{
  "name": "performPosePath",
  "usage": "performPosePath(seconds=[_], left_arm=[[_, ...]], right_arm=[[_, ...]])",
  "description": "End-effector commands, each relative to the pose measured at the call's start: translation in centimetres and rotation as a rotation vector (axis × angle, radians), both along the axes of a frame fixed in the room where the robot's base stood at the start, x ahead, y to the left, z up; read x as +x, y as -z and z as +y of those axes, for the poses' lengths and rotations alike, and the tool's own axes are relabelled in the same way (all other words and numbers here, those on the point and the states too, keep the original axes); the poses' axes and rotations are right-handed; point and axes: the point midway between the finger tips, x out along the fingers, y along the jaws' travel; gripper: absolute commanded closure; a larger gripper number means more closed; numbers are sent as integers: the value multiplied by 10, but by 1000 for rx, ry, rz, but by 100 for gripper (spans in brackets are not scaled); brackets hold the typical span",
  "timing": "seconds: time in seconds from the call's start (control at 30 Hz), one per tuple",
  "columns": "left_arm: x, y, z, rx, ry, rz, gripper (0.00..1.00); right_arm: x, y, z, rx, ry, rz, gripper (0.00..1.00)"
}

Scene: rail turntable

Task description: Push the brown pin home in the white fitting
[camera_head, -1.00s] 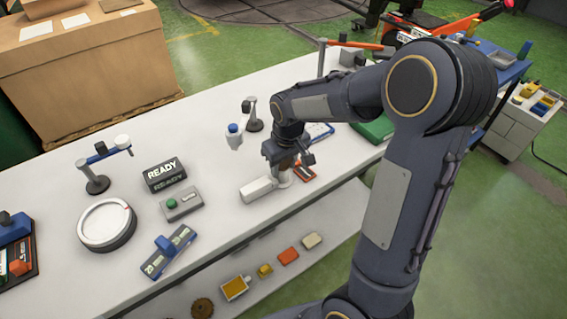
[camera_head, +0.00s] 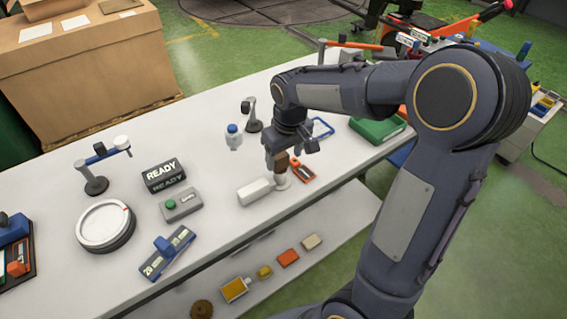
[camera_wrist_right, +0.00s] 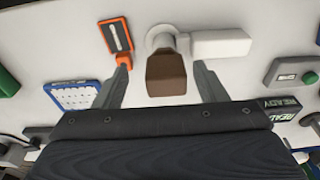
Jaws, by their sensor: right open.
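The white fitting (camera_head: 256,190) lies on the white table; it has a long block and a round end piece. It also shows in the right wrist view (camera_wrist_right: 222,43). The brown pin (camera_head: 281,160) stands at the fitting's round end, with much of its brown body showing. In the right wrist view the pin (camera_wrist_right: 166,76) sits between my spread fingers. My right gripper (camera_head: 290,150) is open around the upper part of the pin, with gaps on both sides. How deep the pin sits is hidden. My left gripper is not in view.
An orange device (camera_head: 301,171) lies close right of the fitting. A blue-capped white bottle (camera_head: 233,138) and a dark stand (camera_head: 252,118) are behind it. A READY sign (camera_head: 163,175) and a green-button box (camera_head: 181,204) stand left. The front table edge is close.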

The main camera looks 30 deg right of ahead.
Motion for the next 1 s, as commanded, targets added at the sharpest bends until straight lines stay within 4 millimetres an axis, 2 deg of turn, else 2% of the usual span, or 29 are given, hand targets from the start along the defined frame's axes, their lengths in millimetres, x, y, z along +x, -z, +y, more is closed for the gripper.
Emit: performPosePath(seconds=[0.1, 0.27, 1.0], left_arm=[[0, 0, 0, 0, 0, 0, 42], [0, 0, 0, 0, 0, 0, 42], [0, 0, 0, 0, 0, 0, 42]], right_arm=[[-2, -18, 0, 0, 0, -4, 35], [-3, -28, 0, 0, 0, -1, 35], [-4, -28, -1, 0, 1, -1, 35]])
